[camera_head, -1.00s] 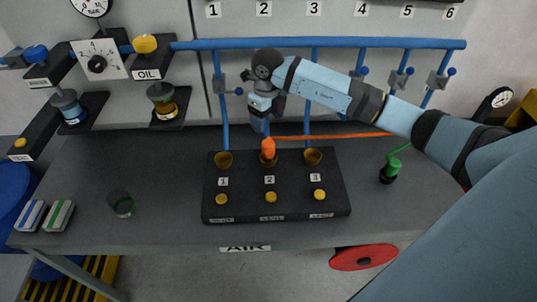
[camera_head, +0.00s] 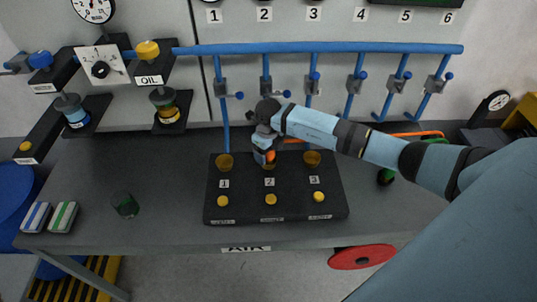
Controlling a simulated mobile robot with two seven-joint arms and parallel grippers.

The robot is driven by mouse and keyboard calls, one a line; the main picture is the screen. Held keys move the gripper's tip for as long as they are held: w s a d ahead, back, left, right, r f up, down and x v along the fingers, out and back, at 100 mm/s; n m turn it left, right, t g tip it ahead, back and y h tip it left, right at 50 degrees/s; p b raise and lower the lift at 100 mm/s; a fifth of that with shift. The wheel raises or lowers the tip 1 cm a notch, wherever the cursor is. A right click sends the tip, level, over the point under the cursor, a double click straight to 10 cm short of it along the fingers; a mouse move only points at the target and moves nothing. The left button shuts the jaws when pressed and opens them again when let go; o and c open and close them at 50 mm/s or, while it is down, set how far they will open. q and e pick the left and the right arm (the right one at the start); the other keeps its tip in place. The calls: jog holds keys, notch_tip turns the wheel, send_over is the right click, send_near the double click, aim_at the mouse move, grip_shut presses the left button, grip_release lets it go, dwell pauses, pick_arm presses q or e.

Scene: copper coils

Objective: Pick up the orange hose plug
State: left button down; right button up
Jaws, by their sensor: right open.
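The orange hose plug (camera_head: 270,156) sits at the middle socket, marked 2, of the black socket block (camera_head: 332,200). Only a small part of the plug shows, because my right gripper (camera_head: 267,160) is right at it and covers most of it. The right gripper is open and points down; I cannot tell whether its fingers are on both sides of the plug. An orange hose (camera_head: 420,133) shows behind my right arm. My left gripper is not in view.
Sockets 1 (camera_head: 224,163) and 3 (camera_head: 312,159) look empty. Yellow buttons line the block's front. A blue pipe (camera_head: 330,47) with several valve branches runs behind. A dark glass (camera_head: 125,205) stands left; the table between is clear.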

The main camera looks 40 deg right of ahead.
jog(key=c, duration=1.1)
